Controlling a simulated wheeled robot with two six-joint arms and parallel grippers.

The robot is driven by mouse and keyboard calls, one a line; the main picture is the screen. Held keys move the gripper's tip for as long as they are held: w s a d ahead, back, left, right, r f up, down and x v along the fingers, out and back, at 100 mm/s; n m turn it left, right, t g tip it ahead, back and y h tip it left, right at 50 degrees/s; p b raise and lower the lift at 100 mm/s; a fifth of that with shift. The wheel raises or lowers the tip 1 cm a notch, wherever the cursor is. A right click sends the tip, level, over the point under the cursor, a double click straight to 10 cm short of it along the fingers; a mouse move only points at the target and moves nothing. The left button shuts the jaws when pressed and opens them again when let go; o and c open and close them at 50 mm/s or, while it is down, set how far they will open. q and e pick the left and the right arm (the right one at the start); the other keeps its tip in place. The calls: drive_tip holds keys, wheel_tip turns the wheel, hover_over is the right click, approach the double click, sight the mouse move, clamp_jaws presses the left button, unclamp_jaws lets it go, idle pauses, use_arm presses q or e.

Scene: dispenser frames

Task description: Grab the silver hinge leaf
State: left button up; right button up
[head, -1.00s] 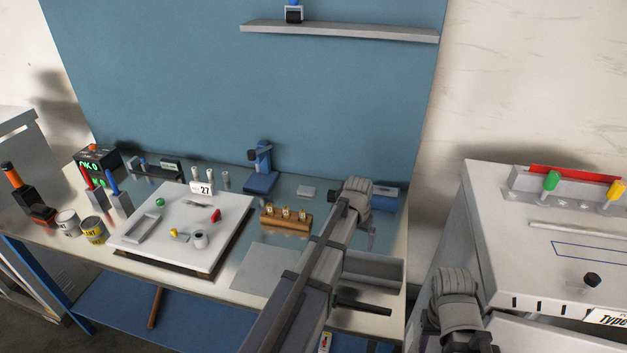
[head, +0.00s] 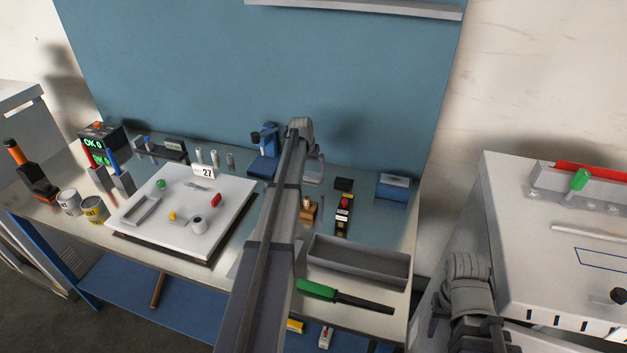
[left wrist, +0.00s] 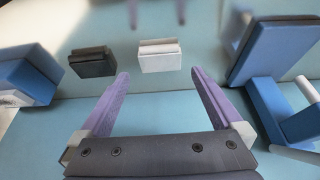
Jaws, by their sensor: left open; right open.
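The silver hinge leaf (left wrist: 159,56) is a small pale block with a raised strip, lying on the bench in the left wrist view. My left gripper (left wrist: 160,75) is open and empty. Its purple fingers point toward the leaf, which lies ahead of the gap between the fingertips. In the head view the leaf (head: 313,181) is partly hidden by my left gripper (head: 319,165) and arm. A similar dark block (left wrist: 92,62) lies to its left in the left wrist view. My right arm shows at the lower right of the head view, but its jaws do not show.
A blue box (head: 393,187) and a blue stand (head: 264,160) are on either side of the leaf. A grey tray (head: 358,262) and a green-handled tool (head: 317,290) lie nearer the front edge. A white board (head: 140,225) with small parts is at left.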

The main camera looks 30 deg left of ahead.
sight(313, 175)
use_arm(q)
drive_tip(key=shift+b+x, duration=2.45)
drive_tip(key=shift+x, duration=0.65)
drive_tip(key=shift+w+r, duration=0.15)
drive_tip(key=shift+r, duration=0.05)
drive_tip(key=c, duration=1.2)
